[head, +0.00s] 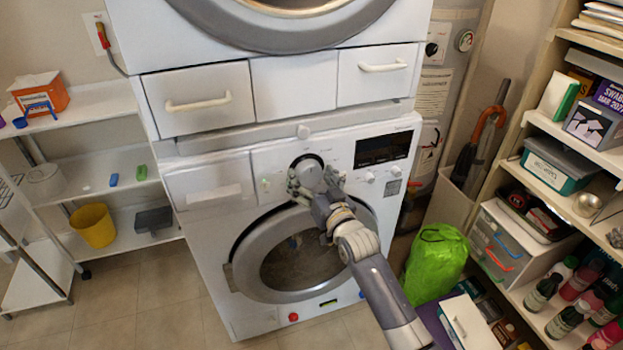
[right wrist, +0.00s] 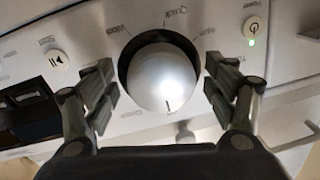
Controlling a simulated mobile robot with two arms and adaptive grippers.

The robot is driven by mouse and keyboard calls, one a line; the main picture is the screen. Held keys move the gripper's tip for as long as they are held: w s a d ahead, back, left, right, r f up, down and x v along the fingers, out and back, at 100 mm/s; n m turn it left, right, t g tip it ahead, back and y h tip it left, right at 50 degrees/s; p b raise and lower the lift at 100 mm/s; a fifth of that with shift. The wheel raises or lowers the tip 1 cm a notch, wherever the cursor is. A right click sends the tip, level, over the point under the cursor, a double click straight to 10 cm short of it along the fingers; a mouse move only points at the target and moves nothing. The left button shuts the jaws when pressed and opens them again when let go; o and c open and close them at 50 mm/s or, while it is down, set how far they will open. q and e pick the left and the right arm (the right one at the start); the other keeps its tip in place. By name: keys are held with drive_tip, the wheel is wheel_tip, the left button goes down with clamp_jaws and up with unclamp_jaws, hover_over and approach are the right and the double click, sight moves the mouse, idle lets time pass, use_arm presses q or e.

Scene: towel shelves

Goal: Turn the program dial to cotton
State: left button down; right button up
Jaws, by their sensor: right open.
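The program dial (right wrist: 160,80) is a round silver-white knob with a dark ring, on the front panel of the lower white washing machine (head: 215,260). In the right wrist view its small dark mark points to the bottom of the picture. Printed words surround it; one at its lower left seems to read Cotton, but it is blurred. My right gripper (right wrist: 160,88) is open, with one finger on each side of the dial and a gap visible on both sides. In the head view the gripper partly covers the dial (head: 307,168). My left gripper is not in view.
A button (right wrist: 57,59) and a lit power button (right wrist: 252,27) flank the dial. The dark display (head: 383,149) is to its right in the head view. A drawer unit (head: 292,85) is above. Shelves stand left and right; a green bag (head: 435,262) is on the floor.

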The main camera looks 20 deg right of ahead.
drive_tip(key=c, duration=1.1)
drive_tip(key=shift+o, duration=0.2)
drive_tip(key=shift+m, duration=0.4)
drive_tip(key=m+p, duration=0.1)
drive_tip(key=m, duration=0.1)
drive_tip(key=shift+a+m, duration=0.1)
drive_tip(key=shift+m, duration=0.2)
drive_tip(key=shift+m+t+p, duration=0.3)
drive_tip(key=shift+m+p, duration=0.1)
drive_tip(key=shift+m, duration=1.9)
